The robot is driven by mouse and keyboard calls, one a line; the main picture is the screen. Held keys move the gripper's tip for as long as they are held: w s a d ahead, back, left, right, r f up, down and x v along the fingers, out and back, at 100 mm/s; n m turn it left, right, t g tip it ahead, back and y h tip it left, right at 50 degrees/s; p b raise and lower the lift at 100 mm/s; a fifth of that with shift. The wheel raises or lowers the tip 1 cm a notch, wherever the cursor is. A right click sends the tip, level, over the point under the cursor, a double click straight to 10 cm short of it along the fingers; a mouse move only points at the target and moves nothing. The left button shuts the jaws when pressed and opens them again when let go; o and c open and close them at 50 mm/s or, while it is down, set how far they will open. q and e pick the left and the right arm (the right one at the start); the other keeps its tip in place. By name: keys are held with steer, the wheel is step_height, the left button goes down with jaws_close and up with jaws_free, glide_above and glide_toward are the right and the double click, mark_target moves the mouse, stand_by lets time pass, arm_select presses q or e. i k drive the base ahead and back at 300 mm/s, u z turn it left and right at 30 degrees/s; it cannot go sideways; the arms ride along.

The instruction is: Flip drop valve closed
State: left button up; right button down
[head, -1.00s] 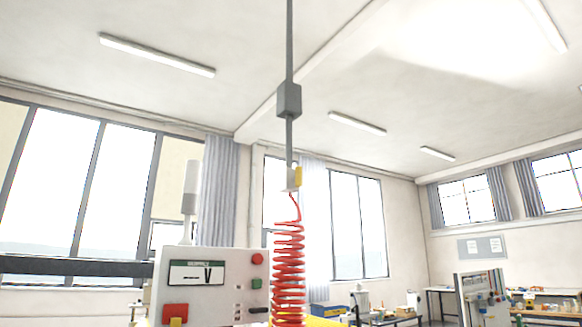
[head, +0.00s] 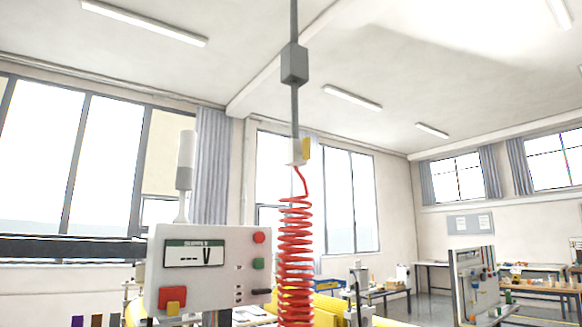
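The drop valve is a small pale block (head: 297,152) at the lower end of a grey vertical drop pipe (head: 295,105). A yellow lever (head: 306,149) stands upright along its right side. A red coiled hose (head: 295,250) hangs from the valve and runs down past the bottom edge of the head view. Neither of my grippers is in view.
A white control box (head: 207,265) marked SUPPLY, with a display and red and green buttons, stands left of the hose. A white cylinder (head: 186,162) rises behind it. Yellow parts (head: 338,305) show lower right. Benches stand behind. Air around the valve is clear.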

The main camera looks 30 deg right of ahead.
mark_target(306, 150)
steer(key=z, duration=0.35)
steer(key=i, duration=1.2)
steer(key=z, duration=0.35)
